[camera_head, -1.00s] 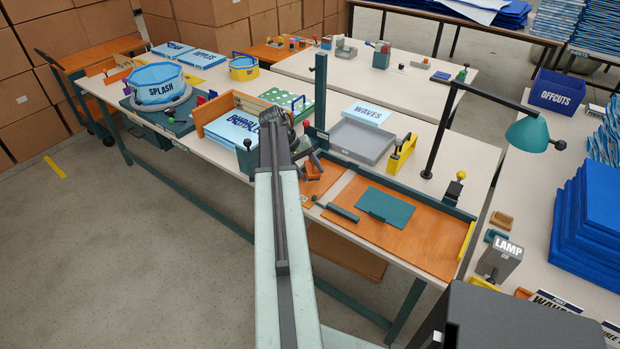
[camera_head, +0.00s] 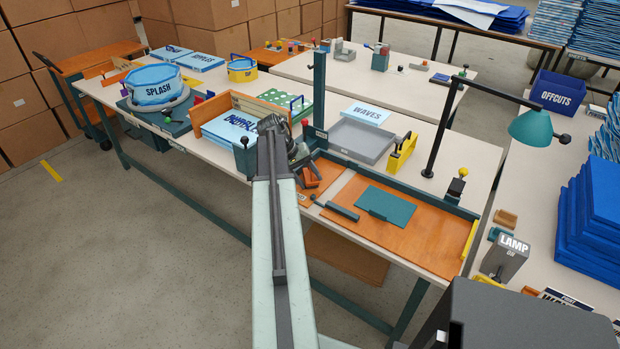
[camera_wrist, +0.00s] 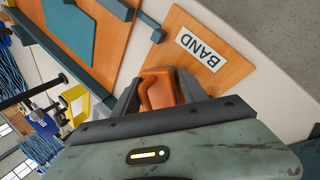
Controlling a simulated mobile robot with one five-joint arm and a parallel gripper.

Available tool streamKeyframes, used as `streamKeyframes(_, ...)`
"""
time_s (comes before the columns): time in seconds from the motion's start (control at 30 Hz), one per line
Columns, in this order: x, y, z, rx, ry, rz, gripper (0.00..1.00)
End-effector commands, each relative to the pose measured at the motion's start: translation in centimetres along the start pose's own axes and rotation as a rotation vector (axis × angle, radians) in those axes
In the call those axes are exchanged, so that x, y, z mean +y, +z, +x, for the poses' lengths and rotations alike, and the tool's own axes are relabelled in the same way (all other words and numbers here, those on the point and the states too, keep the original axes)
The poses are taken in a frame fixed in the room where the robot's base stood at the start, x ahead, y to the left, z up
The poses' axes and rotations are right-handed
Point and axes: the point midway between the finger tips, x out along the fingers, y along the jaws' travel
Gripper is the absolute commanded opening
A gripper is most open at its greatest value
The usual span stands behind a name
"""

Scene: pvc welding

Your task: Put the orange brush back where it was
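The orange brush (camera_wrist: 158,90) is between the two dark fingers of my gripper (camera_wrist: 160,84) in the wrist view. It fills the space between them, and both fingers appear to press its sides. Its lower part is hidden behind my gripper body. Beyond it is an orange board with a white BAND label (camera_wrist: 201,50).
An orange tray (camera_head: 432,238) with a teal plate (camera_head: 385,206) lies to the right. A teal post (camera_head: 319,90) stands close behind my gripper. A wooden box (camera_head: 236,101) with blue packs is at left; a grey tray (camera_head: 361,139) and yellow holder (camera_head: 402,153) are behind.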

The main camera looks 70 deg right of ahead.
Motion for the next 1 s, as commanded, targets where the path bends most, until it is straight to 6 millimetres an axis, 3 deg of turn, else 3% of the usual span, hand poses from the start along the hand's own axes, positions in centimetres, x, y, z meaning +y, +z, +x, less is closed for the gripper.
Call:
streamKeyframes(0.17,-0.2,0.5,0.3,-0.013,-0.012,-0.001,0.72)
streamKeyframes(0.33,0.5,0.5,-1.1,-0.012,-0.012,-0.002,0.72)
streamKeyframes(0.8,1.0,0.2,-11.8,-0.007,-0.007,-0.001,0.72)
streamKeyframes(1.0,0.7,0.2,-13.0,-0.008,-0.006,0.001,0.72)
